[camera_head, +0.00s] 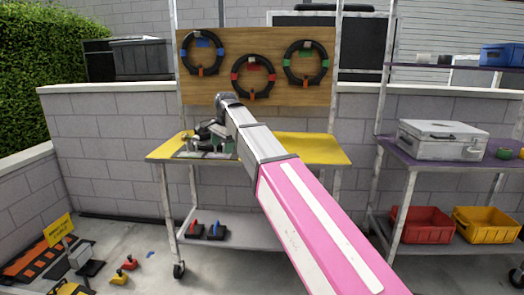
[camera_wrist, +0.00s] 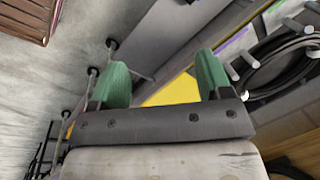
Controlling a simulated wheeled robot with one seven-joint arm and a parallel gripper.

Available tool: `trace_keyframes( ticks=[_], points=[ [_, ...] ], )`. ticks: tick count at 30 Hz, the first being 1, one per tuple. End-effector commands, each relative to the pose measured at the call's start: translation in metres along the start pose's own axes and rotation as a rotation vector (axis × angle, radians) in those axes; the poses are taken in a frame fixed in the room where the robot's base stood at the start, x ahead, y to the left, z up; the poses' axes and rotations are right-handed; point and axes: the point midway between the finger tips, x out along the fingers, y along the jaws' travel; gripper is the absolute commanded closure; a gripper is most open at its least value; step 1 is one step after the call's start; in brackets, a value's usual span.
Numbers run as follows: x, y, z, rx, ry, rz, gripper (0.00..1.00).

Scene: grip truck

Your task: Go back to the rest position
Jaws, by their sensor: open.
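My gripper (camera_wrist: 163,80) shows in the wrist view with two green fingers set wide apart, and nothing is held between them. Past the fingers I see a yellow surface and the grey floor. In the head view my pink and metal arm reaches forward to the yellow-topped cart (camera_head: 312,148). There my gripper (camera_head: 205,142) is over the left part of the cart top, in front of the wooden board (camera_head: 215,85). The fingers are small there, and a grey item near them is partly hidden, so I cannot tell if they touch.
Several black rings with coloured marks, one at the right (camera_head: 305,63), hang on the board. A shelf (camera_head: 394,150) at the right carries a grey case (camera_head: 443,141), with a red bin (camera_head: 421,224) and a yellow bin (camera_head: 485,224) below. Small items lie on the floor at the lower left.

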Motion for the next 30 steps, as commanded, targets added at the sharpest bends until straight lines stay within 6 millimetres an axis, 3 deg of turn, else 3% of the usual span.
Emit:
trace_keyframes(
  ticks=[11,17,30],
  points=[
    [0.048,0.040,-0.025,-0.064,0.006,0.022,0.28],
    [0.089,0.079,-0.046,-0.125,0.009,0.042,0.28],
    [0.215,0.235,-0.093,-0.354,-0.002,0.114,0.28]
  ],
)
